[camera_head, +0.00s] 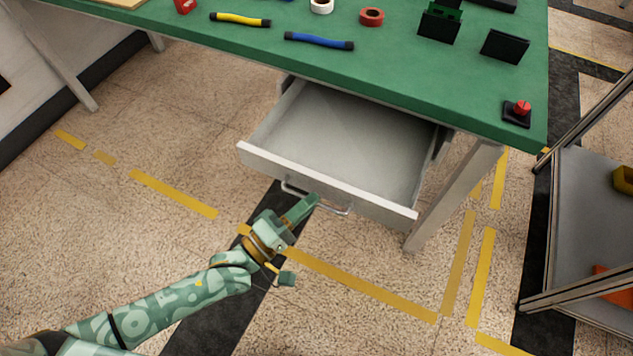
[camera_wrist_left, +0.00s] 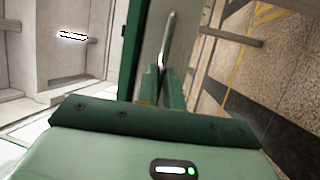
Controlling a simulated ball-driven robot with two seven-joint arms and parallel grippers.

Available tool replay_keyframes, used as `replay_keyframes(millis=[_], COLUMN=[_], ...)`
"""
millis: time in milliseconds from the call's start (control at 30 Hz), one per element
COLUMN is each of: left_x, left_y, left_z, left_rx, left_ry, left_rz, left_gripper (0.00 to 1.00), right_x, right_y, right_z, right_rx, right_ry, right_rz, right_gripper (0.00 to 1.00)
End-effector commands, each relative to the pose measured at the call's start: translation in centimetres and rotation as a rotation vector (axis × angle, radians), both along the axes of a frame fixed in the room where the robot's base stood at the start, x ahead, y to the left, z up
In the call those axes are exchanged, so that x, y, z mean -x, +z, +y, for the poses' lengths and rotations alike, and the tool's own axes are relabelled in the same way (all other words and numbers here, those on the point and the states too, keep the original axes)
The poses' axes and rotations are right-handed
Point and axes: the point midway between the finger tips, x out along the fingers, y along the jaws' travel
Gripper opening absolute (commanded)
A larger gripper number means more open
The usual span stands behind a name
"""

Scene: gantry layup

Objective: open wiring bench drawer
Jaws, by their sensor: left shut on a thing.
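The wiring bench (camera_head: 400,85) has a green top, and its grey drawer (camera_head: 345,145) is pulled well out from under the front edge. The drawer looks empty inside. A metal bar handle (camera_head: 335,209) runs across the drawer's front. My left gripper (camera_head: 312,200) is at the left part of this handle, shut on it. In the left wrist view the gripper's green fingers (camera_wrist_left: 163,88) close around the handle bar (camera_wrist_left: 168,45). My right gripper is in neither view.
On the bench top lie a yellow-handled tool (camera_head: 240,19), a blue-handled tool (camera_head: 319,41), tape rolls (camera_head: 371,17) and a red button (camera_head: 522,107). A bench leg (camera_head: 455,195) stands right of the drawer. A grey shelf cart (camera_head: 590,220) stands at the right. The floor before the drawer is clear.

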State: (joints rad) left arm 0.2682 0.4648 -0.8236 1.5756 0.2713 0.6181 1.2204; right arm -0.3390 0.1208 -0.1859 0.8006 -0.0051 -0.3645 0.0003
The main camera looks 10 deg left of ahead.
Motion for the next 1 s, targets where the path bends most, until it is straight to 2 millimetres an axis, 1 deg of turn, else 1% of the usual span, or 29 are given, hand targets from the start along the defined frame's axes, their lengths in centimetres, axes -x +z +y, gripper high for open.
replay_keyframes(millis=[33, 100, 233, 400, 667, 700, 767, 800, 1000], left_x=[0.8, 1.7, 2.8, 3.2, 3.2, 3.2, 3.2, 3.2, 3.2], left_y=[0.2, 0.1, 0.0, -0.1, -0.2, -0.2, -0.2, -0.2, -0.1], left_z=[0.3, 0.6, 0.9, 1.0, 1.0, 1.0, 1.0, 1.0, 1.0], left_rx=[-0.005, -0.004, -0.004, -0.004, -0.004, -0.004, -0.003, -0.003, -0.001], left_ry=[-0.001, -0.001, -0.002, -0.002, -0.002, -0.002, -0.001, -0.001, -0.001], left_rz=[0.002, 0.003, 0.002, 0.002, 0.002, 0.002, 0.002, 0.002, 0.001], left_gripper=[0.00, 0.00, 0.00, 0.00, 0.00, 0.12, 0.28, 0.30, 0.30], right_x=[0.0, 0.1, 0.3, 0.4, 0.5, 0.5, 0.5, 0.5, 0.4], right_y=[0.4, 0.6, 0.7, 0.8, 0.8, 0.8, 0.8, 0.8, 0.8], right_z=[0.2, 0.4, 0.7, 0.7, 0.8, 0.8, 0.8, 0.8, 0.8], right_rx=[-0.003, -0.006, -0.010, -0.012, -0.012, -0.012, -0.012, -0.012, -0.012], right_ry=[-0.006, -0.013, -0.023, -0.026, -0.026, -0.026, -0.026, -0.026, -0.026], right_rz=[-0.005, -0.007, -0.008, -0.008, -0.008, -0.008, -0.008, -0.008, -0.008], right_gripper=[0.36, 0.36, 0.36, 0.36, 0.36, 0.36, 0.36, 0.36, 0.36])
